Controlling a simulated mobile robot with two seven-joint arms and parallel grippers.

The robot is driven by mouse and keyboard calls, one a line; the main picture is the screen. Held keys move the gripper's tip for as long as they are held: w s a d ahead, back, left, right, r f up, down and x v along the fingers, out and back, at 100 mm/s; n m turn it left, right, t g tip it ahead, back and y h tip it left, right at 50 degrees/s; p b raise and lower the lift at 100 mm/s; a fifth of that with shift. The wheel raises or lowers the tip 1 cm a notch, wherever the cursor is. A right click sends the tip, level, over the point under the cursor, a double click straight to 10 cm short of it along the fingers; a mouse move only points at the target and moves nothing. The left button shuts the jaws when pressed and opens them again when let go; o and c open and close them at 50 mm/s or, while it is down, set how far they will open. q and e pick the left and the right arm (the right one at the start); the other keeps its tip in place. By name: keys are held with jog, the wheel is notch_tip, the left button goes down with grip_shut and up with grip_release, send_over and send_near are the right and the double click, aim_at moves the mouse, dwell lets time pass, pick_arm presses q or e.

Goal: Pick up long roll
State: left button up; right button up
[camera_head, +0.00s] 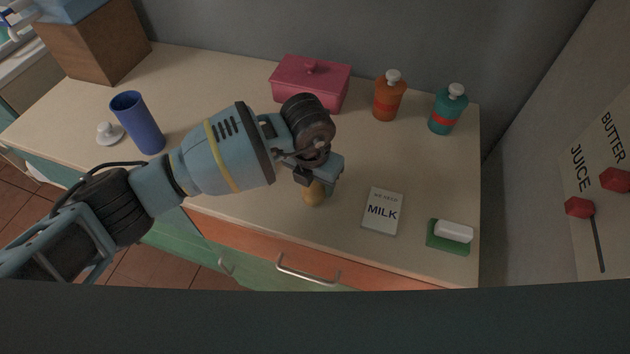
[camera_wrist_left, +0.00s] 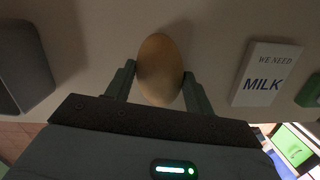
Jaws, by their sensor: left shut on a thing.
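The long roll (camera_head: 313,194) is a tan, rounded, oblong piece at the counter's front part, partly hidden behind my left gripper in the head view. In the left wrist view the roll (camera_wrist_left: 160,70) lies between the two fingers, its length pointing away from the palm. My left gripper (camera_wrist_left: 160,85) is shut on the roll, one finger on each side of it. In the head view my left gripper (camera_head: 316,185) comes down over the roll from above. Whether the roll touches the counter is hard to tell. My right gripper is not in view.
A "MILK" note card (camera_head: 383,212) lies right of the roll, with a green-and-white sponge-like block (camera_head: 450,236) farther right. A pink lidded box (camera_head: 311,82), orange bottle (camera_head: 388,97) and teal bottle (camera_head: 447,110) stand behind. A blue cup (camera_head: 138,122) stands left. The counter's middle right is clear.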

aim_at(316, 184)
pick_arm(q)
jog(key=shift+r, duration=0.5)
jog(key=r, duration=0.1)
jog(key=s+r, duration=0.1)
jog(key=shift+r, duration=0.3)
jog(key=s, duration=0.5)
jog(key=s+d+r, duration=0.1)
jog(key=s, duration=0.9)
jog(key=shift+d+r+p, duration=0.15)
jog(key=shift+d+p, duration=0.05)
jog(key=shift+p, duration=0.1)
